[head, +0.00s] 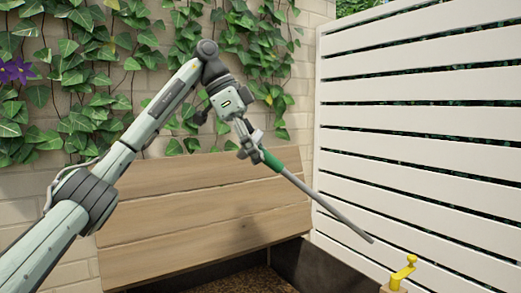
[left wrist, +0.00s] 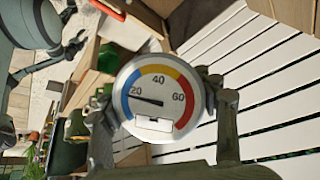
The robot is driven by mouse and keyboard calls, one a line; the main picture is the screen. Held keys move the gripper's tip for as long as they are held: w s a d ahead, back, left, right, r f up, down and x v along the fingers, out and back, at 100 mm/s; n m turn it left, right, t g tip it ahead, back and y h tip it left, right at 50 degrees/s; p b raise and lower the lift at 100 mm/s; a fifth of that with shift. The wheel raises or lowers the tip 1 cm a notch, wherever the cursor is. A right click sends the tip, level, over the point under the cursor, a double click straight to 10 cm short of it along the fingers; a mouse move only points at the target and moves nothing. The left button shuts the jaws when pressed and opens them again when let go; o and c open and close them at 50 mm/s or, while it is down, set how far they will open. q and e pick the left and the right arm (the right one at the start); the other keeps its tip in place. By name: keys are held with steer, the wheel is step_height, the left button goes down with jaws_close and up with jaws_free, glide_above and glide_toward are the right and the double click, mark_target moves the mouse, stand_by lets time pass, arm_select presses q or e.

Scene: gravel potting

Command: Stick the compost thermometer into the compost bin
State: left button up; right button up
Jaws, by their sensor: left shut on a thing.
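My left gripper (head: 250,146) is shut on the compost thermometer, around its green part (head: 271,161). The thermometer's long grey probe (head: 330,207) slants down to the right, its tip in the air. In the left wrist view the round dial (left wrist: 158,92), with blue, yellow and red bands, sits between the fingers. The compost bin shows at the bottom of the head view, with a tilted wooden lid (head: 200,205) and brown compost (head: 238,285) inside. The tip is right of the visible compost. A grey claw, probably my right gripper (left wrist: 74,46), shows small in the left wrist view.
A white slatted fence (head: 420,120) stands close on the right. An ivy-covered brick wall (head: 300,40) is behind the lid. A yellow tap-like fitting (head: 403,272) on a wooden piece is at the lower right. Blurred clutter shows at the left wrist view's left.

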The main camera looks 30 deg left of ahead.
arm_select(q)
step_height(320, 180, down, 34)
steer(key=b, duration=0.8)
steer(key=shift+b, duration=0.3)
arm_select(e)
step_height(320, 180, up, 21)
steer(key=w+a+t, duration=0.1)
steer(key=w+t, duration=0.1)
steer(key=shift+w+h, duration=0.25)
steer(key=shift+h, duration=0.15)
stand_by(3.0)
